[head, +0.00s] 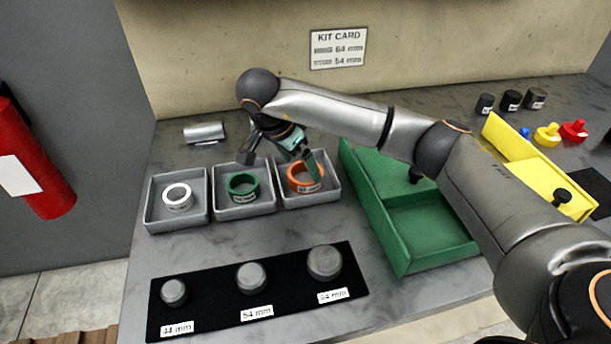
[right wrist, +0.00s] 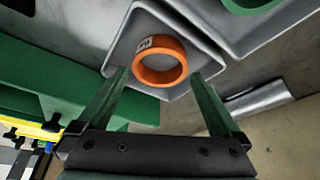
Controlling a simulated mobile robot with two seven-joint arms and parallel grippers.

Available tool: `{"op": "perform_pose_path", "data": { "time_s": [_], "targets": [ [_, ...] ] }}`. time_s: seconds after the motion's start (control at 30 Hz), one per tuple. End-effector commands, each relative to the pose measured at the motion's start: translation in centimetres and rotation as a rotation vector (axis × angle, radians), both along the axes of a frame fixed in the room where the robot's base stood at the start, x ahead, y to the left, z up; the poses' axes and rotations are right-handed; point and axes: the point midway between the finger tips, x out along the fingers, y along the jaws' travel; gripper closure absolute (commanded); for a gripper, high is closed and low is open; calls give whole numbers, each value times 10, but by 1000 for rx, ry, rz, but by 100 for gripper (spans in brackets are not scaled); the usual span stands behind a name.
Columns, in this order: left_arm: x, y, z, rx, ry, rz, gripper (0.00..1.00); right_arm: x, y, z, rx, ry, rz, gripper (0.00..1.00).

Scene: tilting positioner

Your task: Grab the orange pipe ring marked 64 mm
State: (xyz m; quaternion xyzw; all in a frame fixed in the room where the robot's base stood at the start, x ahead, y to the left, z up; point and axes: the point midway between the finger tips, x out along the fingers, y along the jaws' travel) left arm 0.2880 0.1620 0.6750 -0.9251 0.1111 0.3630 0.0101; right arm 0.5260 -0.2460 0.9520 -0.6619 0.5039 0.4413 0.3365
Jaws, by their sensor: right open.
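The orange pipe ring (head: 291,180) lies in the right-hand grey tray (head: 334,190) in the head view, with a small white label whose number is too small to read. My right gripper (head: 300,161) is open just above that tray, and one finger hides part of the ring. In the right wrist view the orange ring (right wrist: 137,66) shows beyond and between the two spread green fingers (right wrist: 160,80), with nothing held. Contact between fingers and ring cannot be told. My left gripper is not in view.
A green ring (head: 233,186) and a white ring (head: 169,199) lie in neighbouring grey trays. A green divided box (head: 400,262) stands close on the right. In front, a black mat (head: 205,315) bears grey plugs labelled by size. A kit card (head: 338,48) hangs on the wall.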

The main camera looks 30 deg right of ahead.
Motion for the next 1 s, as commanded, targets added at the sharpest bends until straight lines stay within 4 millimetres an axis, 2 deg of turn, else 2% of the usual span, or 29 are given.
{"op": "perform_pose_path", "data": {
  "time_s": [0.2, 0.5, 1.0],
  "targets": [
    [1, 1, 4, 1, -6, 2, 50, 3, -13, -28, 0, 3, 0, 0],
    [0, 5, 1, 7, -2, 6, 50, 4, -15, -32, 1, 1, 1, 0],
    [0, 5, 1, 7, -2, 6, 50, 4, -15, -31, 1, 1, 1, 56]
  ]
}}
